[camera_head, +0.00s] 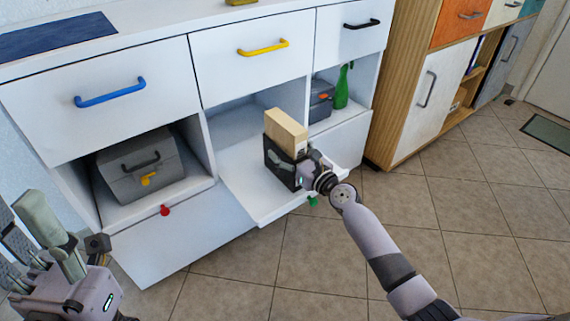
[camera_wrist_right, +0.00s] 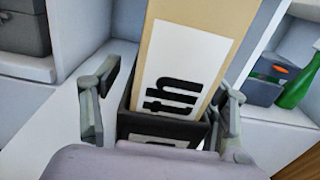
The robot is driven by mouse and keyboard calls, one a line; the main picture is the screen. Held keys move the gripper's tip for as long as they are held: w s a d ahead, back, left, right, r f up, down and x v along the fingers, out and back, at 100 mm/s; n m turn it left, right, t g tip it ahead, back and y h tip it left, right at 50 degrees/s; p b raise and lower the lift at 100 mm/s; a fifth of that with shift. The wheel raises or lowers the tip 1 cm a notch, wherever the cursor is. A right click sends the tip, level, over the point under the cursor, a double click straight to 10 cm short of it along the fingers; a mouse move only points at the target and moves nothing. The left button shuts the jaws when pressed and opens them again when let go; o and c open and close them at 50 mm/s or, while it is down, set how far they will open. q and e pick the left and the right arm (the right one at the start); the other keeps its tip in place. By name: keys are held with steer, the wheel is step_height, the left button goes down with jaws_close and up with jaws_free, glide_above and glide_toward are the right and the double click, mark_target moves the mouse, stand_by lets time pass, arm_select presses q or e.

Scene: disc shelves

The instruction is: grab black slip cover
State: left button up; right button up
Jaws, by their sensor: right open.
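The black slip cover (camera_head: 279,163) stands on the folded-down middle flap of the white cabinet, with a tan box (camera_head: 286,132) sticking up out of it. In the right wrist view the black slip cover (camera_wrist_right: 165,129) shows low in the middle, and the tan box (camera_wrist_right: 187,65) with a white label and black marks rises from it. My right gripper (camera_head: 303,163) is at the cover's right side. In the wrist view its open fingers (camera_wrist_right: 160,98) stand on either side of the cover, with a gap at the left. My left gripper (camera_head: 50,240) is at the lower left, away from the cover.
A grey toolbox (camera_head: 141,168) sits in the left compartment. A green spray bottle (camera_head: 342,88) and a dark case (camera_head: 320,100) stand in the right compartment. The open middle flap (camera_head: 240,172) has bare room left of the cover. A wooden cabinet (camera_head: 412,80) stands at the right.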

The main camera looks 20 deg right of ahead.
steer(key=shift+c, duration=0.4)
steer(key=c, duration=1.5)
steer(key=shift+r, duration=0.1)
steer(key=shift+r, duration=0.1)
